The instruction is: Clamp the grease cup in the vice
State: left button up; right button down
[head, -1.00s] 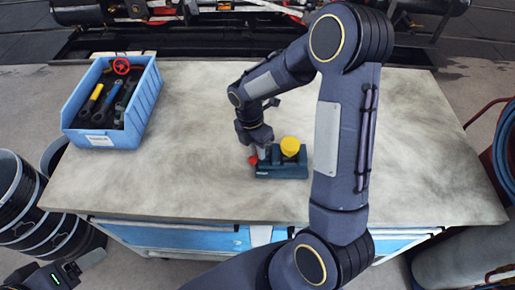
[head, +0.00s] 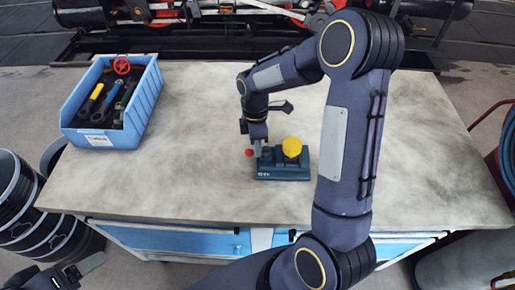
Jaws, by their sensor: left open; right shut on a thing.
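The small dark teal vice (head: 284,173) stands on the bench top. The yellow grease cup (head: 292,147) sits upright at the top of the vice, between its jaws as far as I can see; the contact with the jaws is too small to tell. My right gripper (head: 257,150) points down at the left end of the vice. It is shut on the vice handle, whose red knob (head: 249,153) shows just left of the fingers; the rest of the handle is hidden. My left gripper (head: 80,268) is open and empty at the lower left, off the bench.
A blue bin (head: 145,105) with several tools and a red handwheel (head: 121,66) stands at the bench's back left. The bench top (head: 180,180) is clear around the vice. My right arm covers part of the bench's right side. Dark drums (head: 22,205) stand at left.

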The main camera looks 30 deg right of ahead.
jog(key=m, duration=0.2)
jog(key=m+b, duration=0.1)
jog(key=m, duration=0.1)
jog(key=w+d+m+y+b, duration=0.1)
jog(key=m, duration=0.1)
jog(key=shift+w+t, duration=0.1)
jog(key=shift+t, duration=0.2)
jog(key=shift+w+d+m+t+b, duration=0.1)
jog(key=shift+d+m+t+b, duration=0.1)
jog(key=shift+m, duration=0.75)
jog(key=shift+d+m+t+b, duration=0.15)
jog(key=shift+d+m, duration=0.1)
jog(key=shift+m, duration=0.65)
jog(key=shift+w+d+m+t+b, duration=0.1)
jog(key=shift+d+m+t+b, duration=0.1)
jog(key=shift+m, duration=0.75)
jog(key=c, duration=1.4)
grip_release()
jog(key=shift+s, duration=0.1)
jog(key=r, duration=0.2)
jog(key=d+r, duration=0.1)
jog(key=r, duration=0.4)
jog(key=shift+d+r+b, duration=0.3)
jog(key=shift+r, duration=0.05)
